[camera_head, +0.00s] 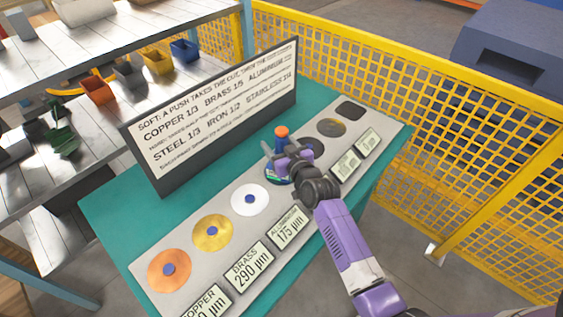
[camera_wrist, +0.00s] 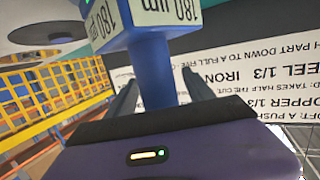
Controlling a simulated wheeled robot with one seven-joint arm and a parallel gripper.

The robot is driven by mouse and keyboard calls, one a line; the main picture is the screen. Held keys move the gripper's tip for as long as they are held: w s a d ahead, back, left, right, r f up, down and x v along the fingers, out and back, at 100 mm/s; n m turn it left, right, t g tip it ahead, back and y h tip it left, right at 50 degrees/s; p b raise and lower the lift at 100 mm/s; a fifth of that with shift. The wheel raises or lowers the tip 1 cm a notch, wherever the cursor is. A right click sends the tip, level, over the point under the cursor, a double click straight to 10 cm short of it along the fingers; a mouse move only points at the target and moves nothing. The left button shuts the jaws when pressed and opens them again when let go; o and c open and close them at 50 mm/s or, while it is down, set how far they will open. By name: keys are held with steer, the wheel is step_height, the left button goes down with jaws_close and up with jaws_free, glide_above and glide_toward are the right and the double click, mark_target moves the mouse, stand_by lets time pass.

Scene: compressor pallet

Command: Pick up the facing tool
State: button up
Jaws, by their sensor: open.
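The facing tool (camera_head: 282,136) stands upright on the grey strip of the bench, with an orange cap and a blue body. Its lower part is largely hidden behind my gripper (camera_head: 284,160). In the wrist view the tool's blue shaft (camera_wrist: 159,72) stands between the two fingers of my gripper (camera_wrist: 160,92), with a gap visible on the left. Whether a finger touches it on the right I cannot tell. The tool's display block (camera_wrist: 144,22) reads 180 µm. My gripper is open.
The green bench (camera_head: 105,222) carries a grey strip with several discs, including copper (camera_head: 160,278), brass (camera_head: 205,239) and a white one (camera_head: 243,205), with labels in front. A sign board (camera_head: 205,115) stands behind. Yellow mesh fencing (camera_head: 480,130) runs behind and right.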

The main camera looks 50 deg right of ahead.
steer(key=shift+c, duration=0.4)
jaws_close()
stand_by(1.0)
steer(key=shift+w+d+r, duration=0.1)
steer(key=shift+w+r, duration=0.05)
steer(key=shift+r, duration=0.1)
